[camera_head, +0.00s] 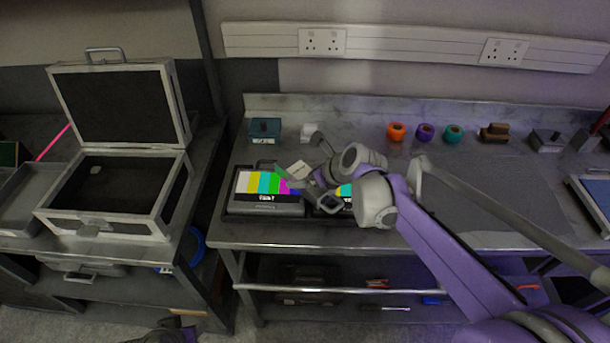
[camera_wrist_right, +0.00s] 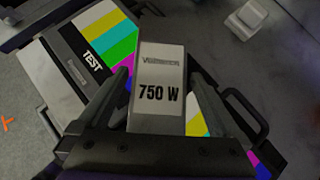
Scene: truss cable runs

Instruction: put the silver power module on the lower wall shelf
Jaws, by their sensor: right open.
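The silver power module (camera_wrist_right: 160,90), a pale block marked 750 W, lies between the two fingers of my right gripper (camera_wrist_right: 163,98) in the right wrist view. In the head view the module (camera_head: 299,170) shows as a small pale block at the tip of my right gripper (camera_head: 308,178), over the workbench. The right jaws are open, with the module between them; contact with the fingers cannot be told. A dark part with some purple, perhaps my left gripper (camera_head: 168,334), shows at the bottom edge, mostly cut off. I cannot make out a wall shelf.
Two test-pattern monitors, the left one (camera_head: 266,190) clearer, lie beneath my right gripper. An open case (camera_head: 110,225) stands left. A teal box (camera_head: 265,129) and tape rolls (camera_head: 396,131) stand along the back. A socket rail (camera_head: 400,43) runs along the wall. The bench has lower shelves (camera_head: 350,291).

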